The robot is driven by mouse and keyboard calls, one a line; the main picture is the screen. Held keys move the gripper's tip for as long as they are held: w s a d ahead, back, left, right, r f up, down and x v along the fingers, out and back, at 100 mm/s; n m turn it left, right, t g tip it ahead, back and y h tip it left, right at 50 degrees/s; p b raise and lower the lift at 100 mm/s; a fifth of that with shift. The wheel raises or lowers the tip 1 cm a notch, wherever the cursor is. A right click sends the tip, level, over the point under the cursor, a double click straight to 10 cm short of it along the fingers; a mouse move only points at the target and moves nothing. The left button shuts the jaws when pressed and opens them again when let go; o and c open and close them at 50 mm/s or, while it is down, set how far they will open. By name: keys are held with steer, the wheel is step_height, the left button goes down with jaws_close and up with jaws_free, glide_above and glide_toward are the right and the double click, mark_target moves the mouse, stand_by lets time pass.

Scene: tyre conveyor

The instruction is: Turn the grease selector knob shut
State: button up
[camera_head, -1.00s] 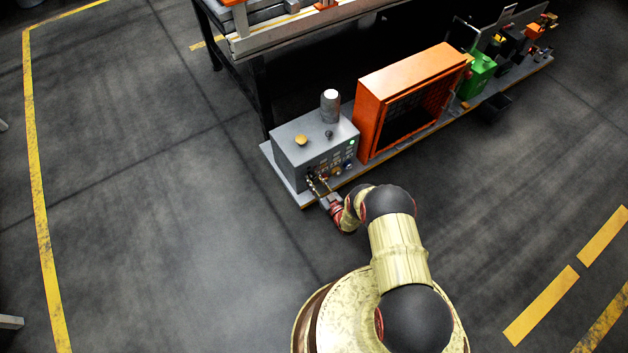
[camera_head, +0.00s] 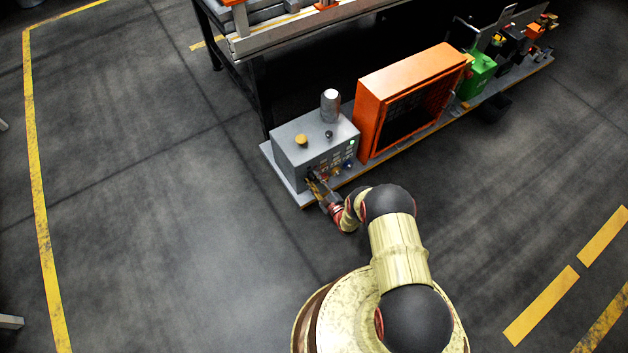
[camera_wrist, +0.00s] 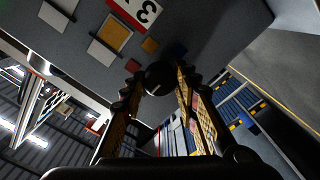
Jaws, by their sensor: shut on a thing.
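The grease selector knob (camera_wrist: 158,78) is a round black knob with a pale mark on its face, on the grey panel of a box. In the wrist view it sits between my gripper's fingertips (camera_wrist: 157,86), which press on it from both sides. In the head view my gripper (camera_head: 315,182) reaches the lower front of the grey grease box (camera_head: 305,152) and hides the knob there. The pale mark on the knob runs at a slant in the wrist view.
The box carries a grey cylinder (camera_head: 330,106) and a yellow cap (camera_head: 301,140) on top. An orange frame (camera_head: 411,100) stands close to its right. A green container (camera_head: 478,74) is farther along the base. The floor to the left is clear.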

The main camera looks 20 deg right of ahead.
steer(key=shift+n, duration=0.3)
steer(key=o, duration=1.1)
steer(key=shift+o, duration=0.3)
steer(key=v, duration=1.2)
